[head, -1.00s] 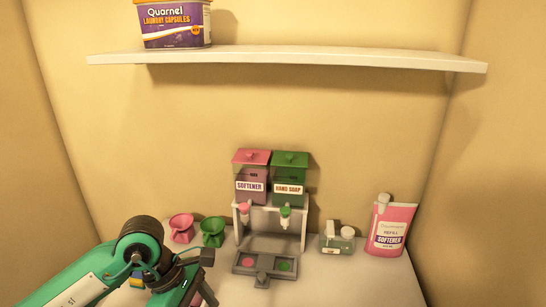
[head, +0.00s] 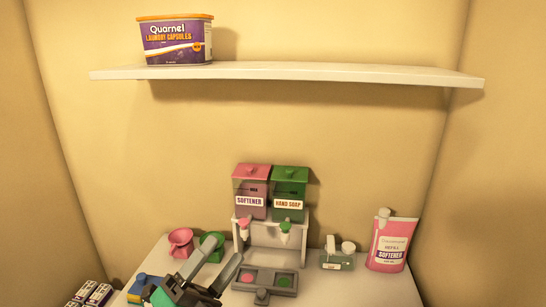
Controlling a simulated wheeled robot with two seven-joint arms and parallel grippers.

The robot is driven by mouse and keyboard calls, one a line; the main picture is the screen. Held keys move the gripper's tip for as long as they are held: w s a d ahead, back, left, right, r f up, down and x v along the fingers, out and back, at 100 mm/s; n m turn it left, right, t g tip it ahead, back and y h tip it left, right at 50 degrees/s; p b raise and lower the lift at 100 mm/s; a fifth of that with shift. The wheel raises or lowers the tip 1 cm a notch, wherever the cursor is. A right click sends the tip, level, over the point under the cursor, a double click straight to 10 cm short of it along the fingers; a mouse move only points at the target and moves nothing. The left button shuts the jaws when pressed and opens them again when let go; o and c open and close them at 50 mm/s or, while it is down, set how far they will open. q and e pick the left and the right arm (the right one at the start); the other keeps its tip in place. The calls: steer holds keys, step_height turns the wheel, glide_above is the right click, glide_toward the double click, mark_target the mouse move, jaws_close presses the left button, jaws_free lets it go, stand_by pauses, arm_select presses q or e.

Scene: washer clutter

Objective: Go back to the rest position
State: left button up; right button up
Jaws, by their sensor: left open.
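My left gripper (head: 221,254) reaches in from the bottom left, low over the counter. Its two grey fingers stand apart with nothing visible between them. It overlaps the green funnel (head: 213,241) in the picture and partly hides it; I cannot tell whether they touch. My right gripper is not in view.
A dispenser stand (head: 271,235) holds pink softener (head: 252,187) and green hand soap (head: 290,190) containers. A grey tray (head: 248,291) lies before it. A pink funnel (head: 181,241), clear bottle (head: 337,261) and softener pouch (head: 393,243) stand nearby. A shelf (head: 330,74) bears a capsule tub (head: 176,41).

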arm_select(q)
steer(key=w+a+f+n+t+y, duration=0.3)
steer(key=a+f+n+y, duration=0.55)
steer(key=n+y, duration=0.55)
steer(key=s+a+f+n+g+y, duration=0.2)
steer(key=f+n+g, duration=0.15)
steer(key=f, duration=0.35)
steer(key=s+a+f+n+g+y, duration=0.2)
steer(key=a+f+n+g, duration=0.15)
steer(key=f, duration=0.25)
steer(key=s+f+n+g, duration=0.5)
steer(key=s+f+g, duration=0.5)
steer(key=s+f, duration=0.65)
step_height(320, 180, down, 30)
steer(key=s+g, duration=0.1)
steer(key=s, duration=0.1)
steer(key=s+a+f+g, duration=0.1)
steer(key=s+a+f, duration=0.2)
steer(key=s+f, duration=1.6)
steer(key=shift+m+g, duration=0.3)
steer(key=shift+m, duration=0.1)
steer(key=shift+s+a, duration=0.1)
